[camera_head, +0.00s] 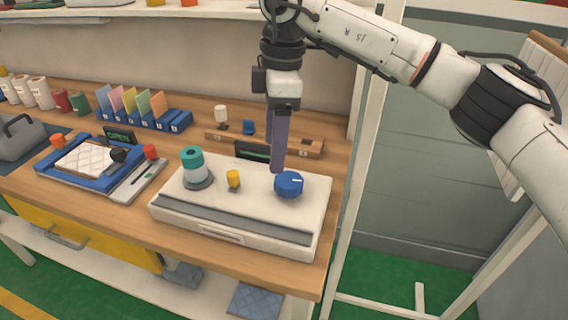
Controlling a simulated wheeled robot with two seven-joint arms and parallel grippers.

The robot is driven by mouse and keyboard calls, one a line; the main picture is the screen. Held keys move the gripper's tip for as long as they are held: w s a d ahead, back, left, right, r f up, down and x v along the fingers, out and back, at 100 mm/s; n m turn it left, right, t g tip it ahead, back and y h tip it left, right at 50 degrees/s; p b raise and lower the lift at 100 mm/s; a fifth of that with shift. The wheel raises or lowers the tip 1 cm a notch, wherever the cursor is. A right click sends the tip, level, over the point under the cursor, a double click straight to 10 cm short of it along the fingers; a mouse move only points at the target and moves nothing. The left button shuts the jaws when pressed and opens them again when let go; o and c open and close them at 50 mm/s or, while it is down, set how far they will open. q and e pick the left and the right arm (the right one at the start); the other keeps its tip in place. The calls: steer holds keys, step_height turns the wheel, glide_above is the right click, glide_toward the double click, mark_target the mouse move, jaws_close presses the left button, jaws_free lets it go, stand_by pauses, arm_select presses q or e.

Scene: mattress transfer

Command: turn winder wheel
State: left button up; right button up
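A white box-shaped device (208,216) stands at the front right of the wooden workbench. On its top sits a round blue knob with a white mark (289,184), the most wheel-like part in view. A teal and white spool (193,165) and a small yellow piece (233,178) are also on top. My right gripper (277,168) points down with its purple fingers just behind and left of the blue knob. The fingers overlap in this view, so their gap is hidden. I cannot tell whether they touch the knob. My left gripper is not in view.
A blue tray (58,178) with a white pad lies to the left. Behind it are a blue rack with coloured cards (150,118) and several jars (42,92). A wooden bar (300,146) lies behind the device. A white post (362,150) rises at the bench's right end.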

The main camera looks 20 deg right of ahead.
mark_target(288, 179)
steer(key=shift+m+h, duration=0.5)
steer(key=shift+m, duration=0.1)
steer(key=d+f, duration=0.1)
steer(key=f, duration=0.2)
steer(key=d+f+p, duration=0.1)
steer(key=f, duration=0.4)
steer(key=shift+w+d+f, duration=0.2)
steer(key=shift+d+f, duration=0.15)
steer(key=shift+d, duration=0.05)
steer(key=c, duration=1.1)
steer(key=shift+o, duration=0.2)
